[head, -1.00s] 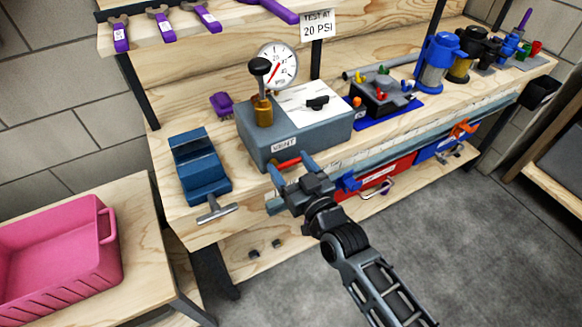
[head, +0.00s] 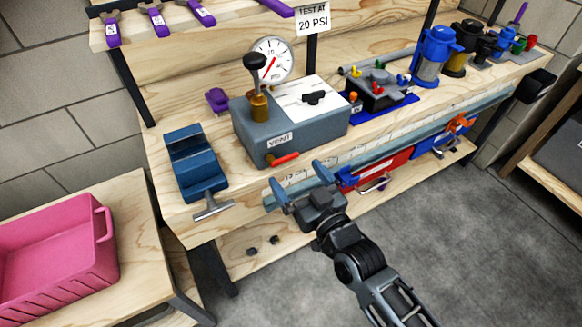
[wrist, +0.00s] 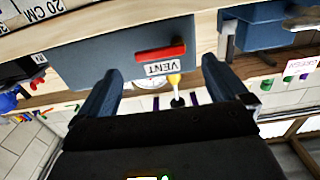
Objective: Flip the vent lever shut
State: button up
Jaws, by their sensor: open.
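The red vent lever (head: 283,159) sticks out from the front of the grey-blue test box (head: 300,128), below the VENT label (head: 279,141). In the head view it points right and slightly up; in the wrist view the lever (wrist: 161,53) lies nearly level across the box face. My gripper (head: 297,177) is open and empty, in front of and below the lever, apart from it. In the wrist view its two fingers (wrist: 160,80) stand wide apart, with the lever in the gap between them in the picture.
A blue vise (head: 197,168) stands left of the box, its handle (head: 213,207) jutting past the bench edge. A gauge (head: 272,60) and black-knobbed pump (head: 257,82) top the box. A pink bin (head: 55,240) sits at lower left. Open floor lies at right.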

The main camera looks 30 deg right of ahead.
jog(key=shift+s, duration=1.35)
